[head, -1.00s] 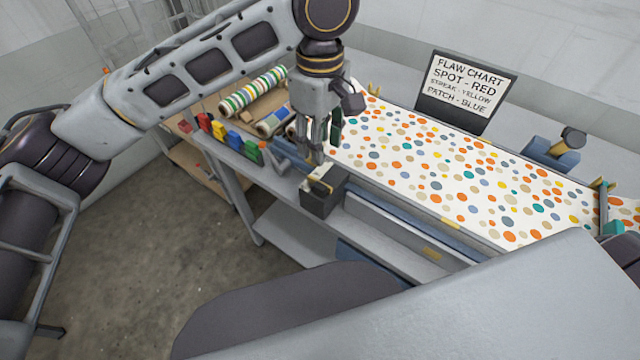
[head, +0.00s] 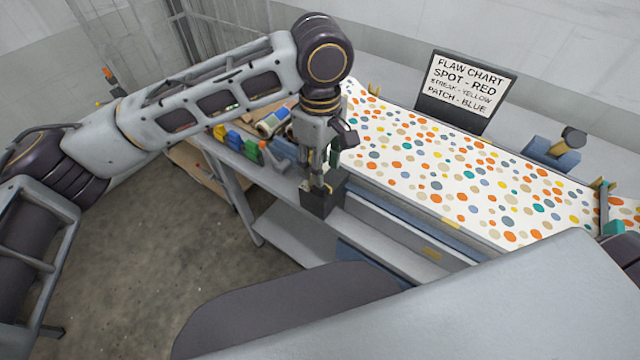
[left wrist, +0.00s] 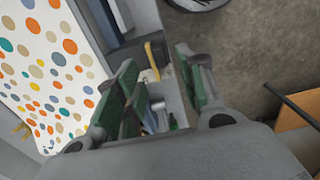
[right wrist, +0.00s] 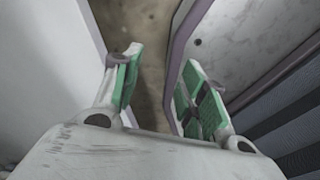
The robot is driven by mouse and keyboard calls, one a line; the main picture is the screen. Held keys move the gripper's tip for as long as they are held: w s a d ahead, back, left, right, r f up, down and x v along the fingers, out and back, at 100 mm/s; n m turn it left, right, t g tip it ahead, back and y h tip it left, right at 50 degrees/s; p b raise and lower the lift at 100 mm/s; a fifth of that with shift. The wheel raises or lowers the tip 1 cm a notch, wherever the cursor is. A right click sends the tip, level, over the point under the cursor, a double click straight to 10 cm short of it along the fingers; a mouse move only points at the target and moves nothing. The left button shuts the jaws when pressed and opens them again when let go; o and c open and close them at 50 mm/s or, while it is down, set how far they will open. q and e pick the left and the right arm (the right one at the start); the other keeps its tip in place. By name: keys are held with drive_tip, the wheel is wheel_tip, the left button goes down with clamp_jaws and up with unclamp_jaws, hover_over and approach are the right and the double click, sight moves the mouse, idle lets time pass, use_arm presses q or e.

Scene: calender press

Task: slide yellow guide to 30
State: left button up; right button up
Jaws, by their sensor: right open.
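My left gripper (head: 318,183) points down over a dark box (head: 320,205) at the front edge of the bench. In the left wrist view its green-padded fingers stand apart, with grey and white parts between and beyond them. A small yellow piece (left wrist: 153,56) shows just past the fingertips. I cannot tell which is the guide, and no scale number is readable. My right gripper (right wrist: 158,62) is open and empty, seen only in the right wrist view.
A spotted sheet (head: 440,165) covers the bench top. A flaw chart (head: 465,88) stands behind it. Colored blocks (head: 235,143) and rolls (head: 272,122) lie left of my left gripper. A blue stand (head: 551,153) is at the back right. Floor is open in front.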

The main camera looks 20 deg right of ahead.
sight(322, 192)
use_arm(q)
wheel_tip(322, 192, down, 6)
drive_tip(key=shift+f, duration=0.75)
clamp_jaws()
use_arm(e)
drive_tip(key=shift+w+d, duration=0.1)
drive_tip(key=shift+w, duration=0.25)
